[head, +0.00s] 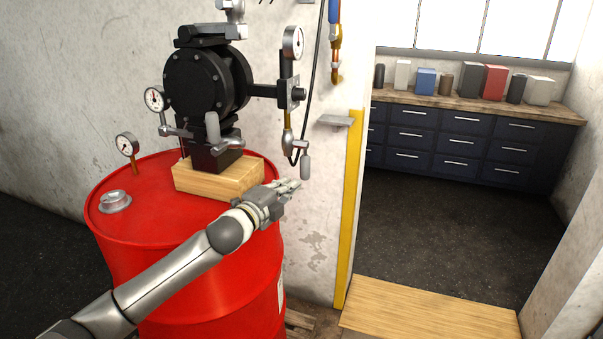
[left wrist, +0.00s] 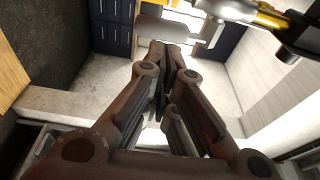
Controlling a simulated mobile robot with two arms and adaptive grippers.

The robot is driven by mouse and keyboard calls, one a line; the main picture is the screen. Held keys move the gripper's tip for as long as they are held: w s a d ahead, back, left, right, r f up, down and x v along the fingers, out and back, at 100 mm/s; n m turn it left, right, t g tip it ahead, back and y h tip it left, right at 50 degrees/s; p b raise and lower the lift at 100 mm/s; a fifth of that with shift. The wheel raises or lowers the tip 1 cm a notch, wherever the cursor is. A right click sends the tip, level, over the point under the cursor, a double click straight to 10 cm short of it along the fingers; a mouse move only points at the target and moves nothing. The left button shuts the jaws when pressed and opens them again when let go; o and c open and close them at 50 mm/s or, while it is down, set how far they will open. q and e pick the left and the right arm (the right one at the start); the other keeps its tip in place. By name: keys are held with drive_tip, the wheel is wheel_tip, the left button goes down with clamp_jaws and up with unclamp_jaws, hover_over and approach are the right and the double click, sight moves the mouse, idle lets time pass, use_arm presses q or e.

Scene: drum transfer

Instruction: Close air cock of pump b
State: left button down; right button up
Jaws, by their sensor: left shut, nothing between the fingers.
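A black pump (head: 207,80) stands on a wooden block on a red drum; I see no label telling which pump it is. On its right, below a gauge, a brass and silver cock (head: 289,140) has a grey handle (head: 305,167) that hangs down. In the left wrist view the grey handle (left wrist: 165,29) shows just beyond the fingertips, with brass and silver fittings (left wrist: 268,20) at upper right. My left gripper (head: 294,186) is shut and empty, just below the handle; whether it touches cannot be told. The right gripper is out of view.
The red drum (head: 190,270) lies under my left forearm. Another grey lever (head: 212,128) sits at the pump's front. A small grey shelf (head: 336,120) juts from the wall at right. A yellow-edged doorway (head: 350,220) opens onto free floor and dark drawers.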

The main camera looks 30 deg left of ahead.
sight(302, 175)
use_arm(q)
drive_tip(key=shift+w+a+p, duration=0.1)
drive_tip(key=shift+w+p, duration=0.8)
drive_tip(key=shift+w, duration=2.45)
drive_tip(key=shift+f, duration=0.1)
